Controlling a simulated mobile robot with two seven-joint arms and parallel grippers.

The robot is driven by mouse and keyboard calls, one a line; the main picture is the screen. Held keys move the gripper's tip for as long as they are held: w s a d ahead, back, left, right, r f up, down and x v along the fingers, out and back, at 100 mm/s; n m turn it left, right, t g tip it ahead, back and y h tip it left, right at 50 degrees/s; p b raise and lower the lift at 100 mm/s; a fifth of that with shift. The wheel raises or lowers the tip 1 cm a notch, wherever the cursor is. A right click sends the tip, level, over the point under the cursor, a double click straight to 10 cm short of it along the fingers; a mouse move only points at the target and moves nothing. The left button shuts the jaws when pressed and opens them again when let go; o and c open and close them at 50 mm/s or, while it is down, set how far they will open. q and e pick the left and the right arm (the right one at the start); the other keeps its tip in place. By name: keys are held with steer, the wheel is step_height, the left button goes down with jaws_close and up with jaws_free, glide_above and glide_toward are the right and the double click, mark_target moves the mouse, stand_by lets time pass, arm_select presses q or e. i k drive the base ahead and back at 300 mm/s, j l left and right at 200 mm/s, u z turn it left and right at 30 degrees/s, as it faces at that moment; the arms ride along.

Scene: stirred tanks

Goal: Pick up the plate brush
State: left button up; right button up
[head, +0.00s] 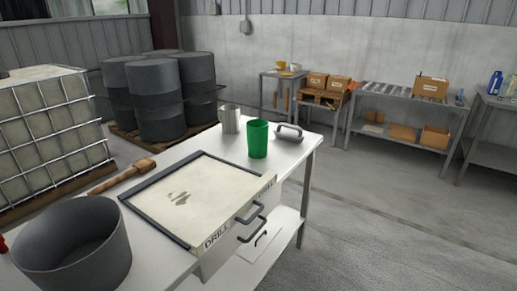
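A brown wooden tool with a long handle and a wider head (124,176) lies on the white table (308,146), left of the framed panel; it looks like a brush, though its bristles cannot be made out. A grey block with a loop handle (289,133) sits at the table's far right corner. I cannot tell for sure which of the two is the plate brush. Neither of my grippers shows in the head view.
A large grey pot (72,246) stands at the near left of the table. A framed panel with a drawer (243,217) fills its middle. A green cup (258,139) and a metal jug (230,118) stand behind. Drums (157,98) stand beyond. The floor right of the table is clear.

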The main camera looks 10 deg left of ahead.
mark_target(283, 134)
steer(key=i+l, duration=0.35)
steer(key=i+l+u, duration=0.15)
steer(key=i+l, duration=0.55)
steer(key=l, duration=0.15)
steer(key=i+l+u, duration=0.15)
steer(key=i+l, duration=0.5)
steer(key=l, duration=0.25)
steer(key=u, duration=0.05)
